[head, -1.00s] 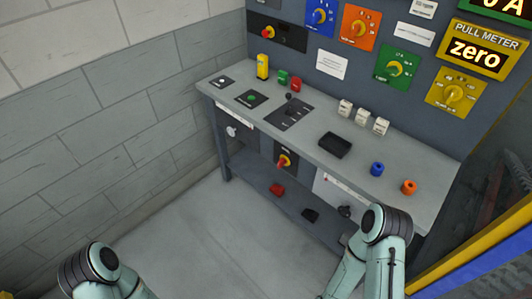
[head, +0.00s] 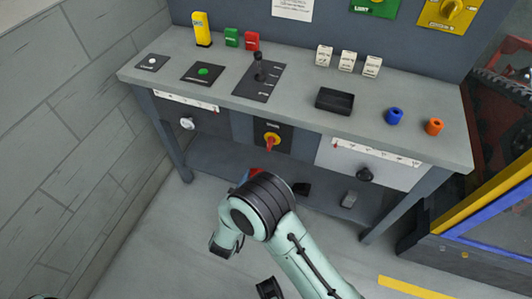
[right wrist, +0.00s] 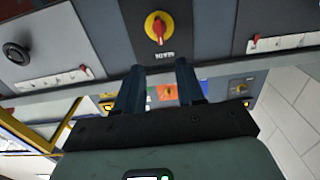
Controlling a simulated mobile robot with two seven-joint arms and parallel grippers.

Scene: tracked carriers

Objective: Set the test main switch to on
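A rotary switch (head: 270,140) with a red handle on a yellow disc sits on a dark plate in the front of the grey bench. Its handle points roughly downward in the head view. In the right wrist view, which is upside down, the switch (right wrist: 158,28) is near the top centre, with a small label below it. My right gripper (right wrist: 158,82) is open and empty, its two dark fingers apart below the switch and not touching it. In the head view my right arm bends in front of the bench, and its fingers are hard to make out.
A black knob (head: 365,174) sticks out at the front right. Yellow and blue rails (head: 475,200) stand at the right.

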